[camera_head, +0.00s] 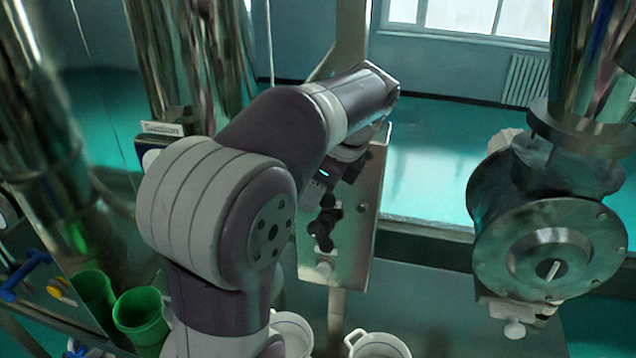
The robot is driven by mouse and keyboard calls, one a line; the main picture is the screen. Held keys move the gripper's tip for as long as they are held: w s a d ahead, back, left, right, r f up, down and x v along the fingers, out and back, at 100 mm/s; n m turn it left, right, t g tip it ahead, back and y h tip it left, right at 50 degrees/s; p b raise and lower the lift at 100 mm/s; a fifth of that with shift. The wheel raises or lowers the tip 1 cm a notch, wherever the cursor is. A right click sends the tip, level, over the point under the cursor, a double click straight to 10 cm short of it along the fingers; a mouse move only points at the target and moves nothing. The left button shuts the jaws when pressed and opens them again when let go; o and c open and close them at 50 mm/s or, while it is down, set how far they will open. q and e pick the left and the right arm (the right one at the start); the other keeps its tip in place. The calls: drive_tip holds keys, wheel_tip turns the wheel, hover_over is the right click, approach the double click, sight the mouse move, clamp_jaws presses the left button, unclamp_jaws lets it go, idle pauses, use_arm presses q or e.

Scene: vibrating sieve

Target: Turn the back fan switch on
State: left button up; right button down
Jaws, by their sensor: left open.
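A metal control panel (362,228) stands upright on a pole near the middle of the view. My left arm reaches across from the left and bends down in front of it. My left gripper (325,228) is dark and small in the view, and it is in front of the panel's face. It is open, with nothing seen between its fingers; contact with the panel cannot be told. A pale round knob (323,268) shows low on the panel, just below the gripper. The arm and gripper hide much of the panel, and I cannot make out which control is the back fan switch.
A large metal valve housing (548,245) is at the right. Green cups (140,315) stand at the lower left, and white pots (380,346) are below the panel. Shiny vertical pipes are at the left. The teal floor (440,150) behind the panel is clear.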

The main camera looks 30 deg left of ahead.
use_arm(q)
drive_tip(key=shift+s, duration=0.2)
drive_tip(key=shift+w+a, duration=0.15)
drive_tip(key=shift+w, duration=0.2)
drive_tip(key=c, duration=0.9)
clamp_jaws()
drive_tip(key=shift+f+y+b, duration=0.15)
drive_tip(key=shift+y+b, duration=0.65)
drive_tip(key=shift+y, duration=0.1)
drive_tip(key=y+b, duration=0.3)
drive_tip(key=b, duration=0.2)
drive_tip(key=g+y+b, duration=0.1)
drive_tip(key=y+b, duration=0.2)
drive_tip(key=b, duration=0.2)
drive_tip(key=d+m+g+y+b, duration=0.1)
drive_tip(key=y+b, duration=0.2)
drive_tip(key=b, duration=0.2)
drive_tip(key=shift+f, duration=0.15)
drive_tip(key=shift+w+r+y+b, duration=0.1)
drive_tip(key=shift+r+y+b, duration=0.15)
drive_tip(key=shift+y+b, duration=0.4)
